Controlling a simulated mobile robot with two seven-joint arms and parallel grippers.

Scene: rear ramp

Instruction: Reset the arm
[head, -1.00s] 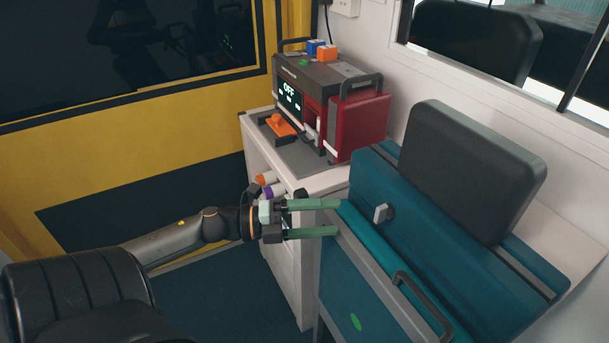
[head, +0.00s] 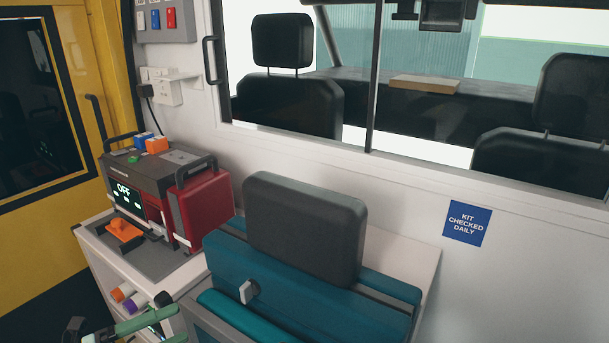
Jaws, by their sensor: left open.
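My left gripper (head: 130,330) shows at the bottom left edge of the head view. Its green fingers are apart and nothing shows between them; the lower part is cut off by the frame. It is in front of the white cabinet, left of the teal seat. The rest of my left arm is out of view. My right gripper is not in view.
A grey and red device (head: 150,185) reading OFF stands on the white cabinet (head: 92,238). The teal seat (head: 290,300) with its dark backrest (head: 305,228) is in the middle. A blue sign (head: 467,222) hangs on the wall below the window.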

